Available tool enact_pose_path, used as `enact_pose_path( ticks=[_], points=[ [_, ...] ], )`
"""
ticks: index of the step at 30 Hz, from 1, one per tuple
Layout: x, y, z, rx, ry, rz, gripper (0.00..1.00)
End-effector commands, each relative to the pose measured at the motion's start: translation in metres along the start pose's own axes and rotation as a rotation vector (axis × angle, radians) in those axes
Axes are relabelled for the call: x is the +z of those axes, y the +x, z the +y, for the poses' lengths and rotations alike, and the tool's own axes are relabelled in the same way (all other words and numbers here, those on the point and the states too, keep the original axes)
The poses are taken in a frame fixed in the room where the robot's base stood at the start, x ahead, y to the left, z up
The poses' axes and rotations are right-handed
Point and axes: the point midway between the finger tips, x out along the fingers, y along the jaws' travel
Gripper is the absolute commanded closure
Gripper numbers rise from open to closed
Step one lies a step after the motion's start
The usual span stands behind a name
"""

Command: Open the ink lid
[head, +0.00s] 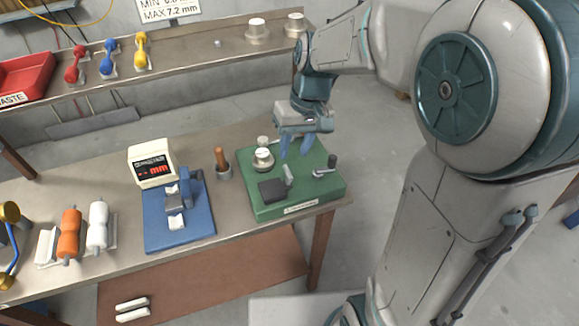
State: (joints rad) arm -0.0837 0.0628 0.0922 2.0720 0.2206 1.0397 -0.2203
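A green base (256,212) with a small label on its front edge stands at the right end of the workbench. On it are a dark square plate (272,191), a small upright grey piece beside it (289,173), a round metal cup with a white top (263,155) and a dark-knobbed lever (331,163). I cannot tell which of these is the ink lid. My gripper (295,148) points down over the back of the green base, to the right of the metal cup. Its two blue fingers are apart, with nothing visible between them.
Left of the base are a brown-handled tool in a cup (222,165), a blue gauge stand (180,228) with a display (152,165), and orange (69,235) and white (97,225) spools. A shelf behind carries a red bin (24,75), coloured spools and metal weights.

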Motion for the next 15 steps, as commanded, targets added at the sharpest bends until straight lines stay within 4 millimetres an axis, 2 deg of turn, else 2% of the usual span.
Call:
enact_pose_path(
  ticks=[1,6,10,15],
  points=[
    [0.001,0.012,0.000,-0.001,0.000,-0.006,0.66],
    [0.000,0.046,0.000,-0.001,0.001,-0.004,0.66],
    [0.000,0.064,0.000,-0.001,0.001,-0.002,0.66],
    [0.000,0.077,0.000,0.000,0.001,-0.001,0.66]
  ],
)
